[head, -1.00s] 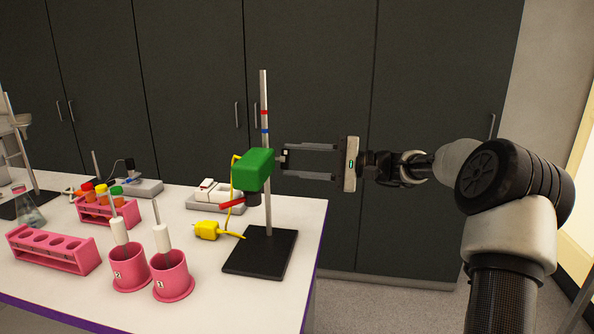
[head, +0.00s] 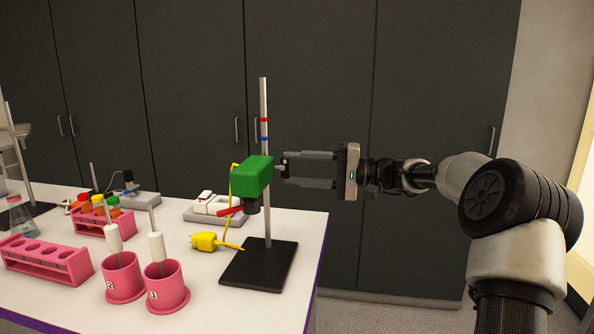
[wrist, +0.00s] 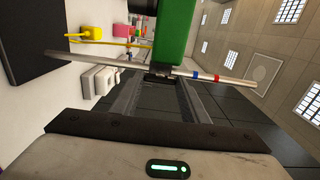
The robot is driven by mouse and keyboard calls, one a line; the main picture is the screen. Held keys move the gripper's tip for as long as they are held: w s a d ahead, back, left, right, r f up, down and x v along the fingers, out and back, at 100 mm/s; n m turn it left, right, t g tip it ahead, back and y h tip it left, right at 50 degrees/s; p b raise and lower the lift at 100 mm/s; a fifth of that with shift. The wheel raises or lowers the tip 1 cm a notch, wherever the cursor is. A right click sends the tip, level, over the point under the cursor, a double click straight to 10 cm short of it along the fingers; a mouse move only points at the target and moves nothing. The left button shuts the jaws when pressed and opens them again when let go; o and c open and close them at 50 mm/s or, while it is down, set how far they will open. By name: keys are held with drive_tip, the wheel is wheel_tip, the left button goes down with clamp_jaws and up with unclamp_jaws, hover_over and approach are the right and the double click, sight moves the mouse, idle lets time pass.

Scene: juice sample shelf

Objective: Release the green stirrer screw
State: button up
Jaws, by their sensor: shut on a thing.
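The green stirrer (head: 251,177) is a green block clamped on the upright metal rod of a stand, with a dark part and a red lever below it. Its small dark screw (head: 281,169) sticks out on the right side, past the rod. In the wrist view the green stirrer (wrist: 174,35) is straight ahead, and the dark screw (wrist: 160,76) sits between the fingertips. The exact contact is too small to make out.
The stand's black base (head: 259,265) is near the table's right edge. A yellow plug (head: 204,241) with its cable lies left of it. Two pink beakers (head: 165,287) and a pink rack (head: 48,259) stand further left. The right side is free floor before dark cabinets.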

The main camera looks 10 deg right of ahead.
drive_tip(key=shift+r, duration=0.1)
drive_tip(key=o, duration=1.1)
drive_tip(key=shift+c, duration=0.2)
drive_tip(key=shift+d, duration=0.1)
drive_tip(key=p+v, duration=0.3)
drive_tip(key=v, duration=1.4)
drive_tip(key=shift+s+d, duration=0.1)
drive_tip(key=shift+s, duration=0.05)
